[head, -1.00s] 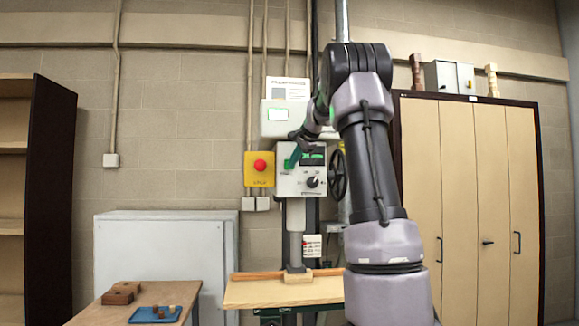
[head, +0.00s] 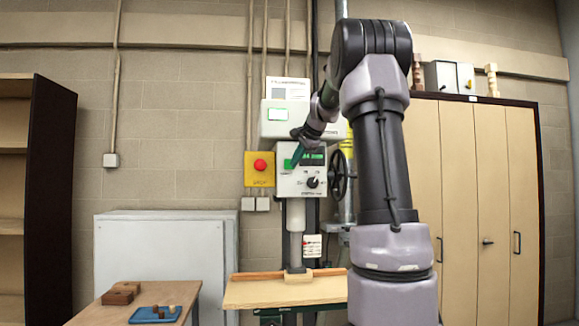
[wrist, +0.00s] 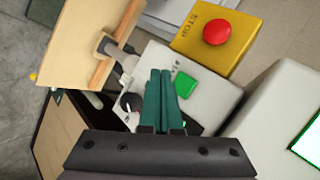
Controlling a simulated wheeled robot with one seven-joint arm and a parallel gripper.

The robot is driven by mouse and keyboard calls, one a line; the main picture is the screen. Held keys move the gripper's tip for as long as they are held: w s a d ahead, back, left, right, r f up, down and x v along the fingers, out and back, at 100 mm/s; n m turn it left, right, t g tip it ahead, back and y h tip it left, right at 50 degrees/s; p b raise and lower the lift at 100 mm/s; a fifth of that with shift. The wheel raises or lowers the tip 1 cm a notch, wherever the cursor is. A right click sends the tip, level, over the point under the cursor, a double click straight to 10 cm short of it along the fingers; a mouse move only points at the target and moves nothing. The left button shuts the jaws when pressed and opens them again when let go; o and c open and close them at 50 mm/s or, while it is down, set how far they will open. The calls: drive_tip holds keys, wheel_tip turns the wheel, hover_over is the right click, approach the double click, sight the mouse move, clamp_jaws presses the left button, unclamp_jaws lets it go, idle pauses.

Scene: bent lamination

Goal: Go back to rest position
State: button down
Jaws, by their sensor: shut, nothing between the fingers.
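My gripper (head: 297,158) is in front of the press control box (head: 286,181), with its green fingers near the box's display. In the wrist view, the two green fingers of my gripper (wrist: 161,88) lie close together with nothing between them. Beyond them the control box (wrist: 215,95) shows a green button (wrist: 186,85) just right of the fingertips and a black knob (wrist: 130,102) to the left. I cannot tell the exact gap between fingertips and box.
A yellow box with a red stop button (head: 260,165) is left of the control box; it also shows in the wrist view (wrist: 217,32). A wooden bench (head: 270,294) stands below the press. A table holds a blue tray (head: 155,314) and wooden blocks. A tall cabinet (head: 492,200) is at right.

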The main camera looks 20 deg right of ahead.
idle(0.3)
drive_tip(key=s+a+f+n+g+y, duration=0.1)
drive_tip(key=s+a+f+n, duration=0.2)
drive_tip(key=s+a, duration=0.55)
drive_tip(key=s+a+f+n, duration=0.25)
drive_tip(key=s+a, duration=0.25)
drive_tip(key=s, duration=0.6)
drive_tip(key=s+a+f+n, duration=0.2)
drive_tip(key=s+f, duration=0.3)
drive_tip(key=s, duration=0.2)
drive_tip(key=s+a+f+n+g, duration=0.1)
drive_tip(key=s+a+f+n, duration=0.1)
drive_tip(key=s+f, duration=0.4)
drive_tip(key=shift+s+a+f+n+g, duration=0.35)
drive_tip(key=shift+s+a, duration=0.1)
drive_tip(key=shift+s, duration=0.65)
